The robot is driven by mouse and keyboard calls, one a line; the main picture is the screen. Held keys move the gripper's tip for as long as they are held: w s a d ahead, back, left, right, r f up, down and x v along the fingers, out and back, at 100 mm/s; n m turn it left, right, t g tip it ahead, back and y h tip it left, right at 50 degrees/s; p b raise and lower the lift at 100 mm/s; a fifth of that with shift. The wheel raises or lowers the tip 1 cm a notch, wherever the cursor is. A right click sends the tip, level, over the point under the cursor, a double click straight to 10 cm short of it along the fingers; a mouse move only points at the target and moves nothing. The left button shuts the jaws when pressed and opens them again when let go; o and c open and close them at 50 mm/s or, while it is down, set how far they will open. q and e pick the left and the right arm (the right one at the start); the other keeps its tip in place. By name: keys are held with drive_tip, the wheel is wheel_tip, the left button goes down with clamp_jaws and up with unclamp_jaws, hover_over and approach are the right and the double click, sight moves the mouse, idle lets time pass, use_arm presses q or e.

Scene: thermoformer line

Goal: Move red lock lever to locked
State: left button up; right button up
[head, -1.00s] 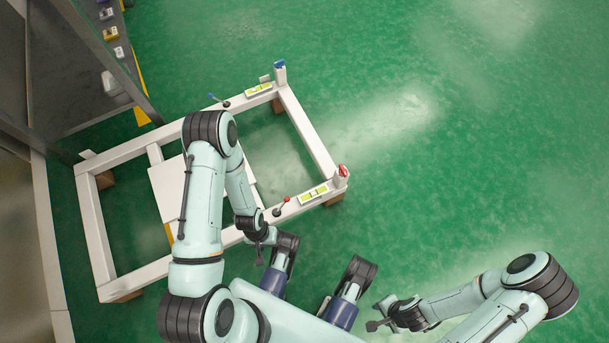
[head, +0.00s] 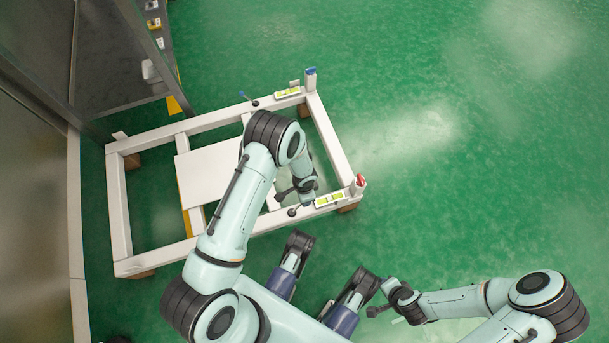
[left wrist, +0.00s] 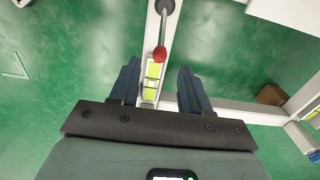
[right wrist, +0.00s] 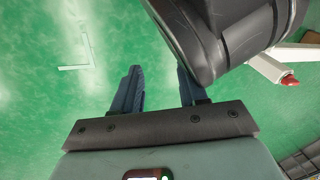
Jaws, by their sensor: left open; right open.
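The red lock lever shows in the left wrist view as a grey rod with a red ball knob (left wrist: 160,53), mounted on the white frame rail. The knob is near the gap between the fingertips of my open left gripper (left wrist: 158,68); I see no grip on it. In the head view the left gripper (head: 307,196) hangs over the rail beside the lever's dark base (head: 292,211) and hides the knob. A yellow-green label (head: 329,199) lies on the rail beside the lever. My right gripper (right wrist: 158,72) is open and empty over the floor, also in the head view (head: 380,309).
A red-topped post (head: 360,181) stands at the frame's near right corner. A blue-knobbed lever (head: 244,95) and a blue-topped post (head: 311,76) are on the far rail. A white panel (head: 208,178) lies inside the frame (head: 165,258). Green floor is free to the right.

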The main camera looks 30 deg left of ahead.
sight(298, 206)
use_arm(q)
wheel_tip(298, 206, down, 5)
drive_tip(key=shift+f+b, duration=0.2)
drive_tip(key=shift+b, duration=0.5)
use_arm(e)
drive_tip(key=shift+g, duration=0.7)
drive_tip(key=s+f, duration=0.2)
drive_tip(key=s, duration=0.1)
drive_tip(key=shift+s+d+f, duration=0.25)
drive_tip(key=shift+s+f, duration=0.05)
drive_tip(key=shift+f, duration=0.1)
use_arm(q)
clamp_jaws()
